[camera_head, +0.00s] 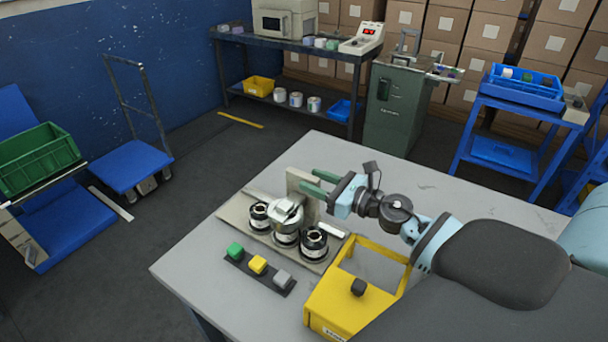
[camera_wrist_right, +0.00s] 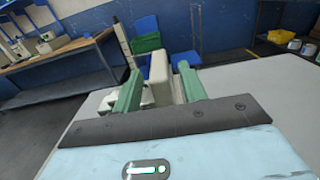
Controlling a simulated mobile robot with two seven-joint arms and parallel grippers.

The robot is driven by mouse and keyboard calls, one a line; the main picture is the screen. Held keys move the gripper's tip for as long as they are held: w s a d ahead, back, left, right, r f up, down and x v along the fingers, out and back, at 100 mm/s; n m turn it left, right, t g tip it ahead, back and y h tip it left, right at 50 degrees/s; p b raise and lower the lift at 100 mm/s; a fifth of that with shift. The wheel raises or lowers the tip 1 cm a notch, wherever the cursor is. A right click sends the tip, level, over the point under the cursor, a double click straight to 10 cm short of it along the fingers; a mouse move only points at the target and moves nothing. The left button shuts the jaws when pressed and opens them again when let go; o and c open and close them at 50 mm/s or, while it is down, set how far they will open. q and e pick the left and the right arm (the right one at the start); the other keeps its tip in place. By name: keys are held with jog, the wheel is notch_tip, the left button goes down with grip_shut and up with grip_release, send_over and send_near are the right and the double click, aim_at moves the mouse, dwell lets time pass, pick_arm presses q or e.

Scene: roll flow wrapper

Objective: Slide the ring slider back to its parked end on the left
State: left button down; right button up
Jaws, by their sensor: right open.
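The fixture stands on a beige base plate (camera_head: 234,213) on the grey table. A silver part (camera_head: 287,211) sits over its middle, between two dark spools, left (camera_head: 259,215) and right (camera_head: 314,243). I cannot clearly make out which part is the ring slider. A beige upright block (camera_head: 297,186) rises behind the silver part. My right gripper (camera_head: 318,182) is open, its green fingers pointing left at the block. In the right wrist view the block (camera_wrist_right: 158,80) shows between the open fingers (camera_wrist_right: 160,88); contact cannot be told. My left gripper is not in view.
A strip with green, yellow and grey buttons (camera_head: 257,265) lies in front of the fixture. The table (camera_head: 190,265) is bare at the left corner.

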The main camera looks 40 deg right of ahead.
aim_at(287, 170)
jog(key=shift+x, duration=2)
grip_shut()
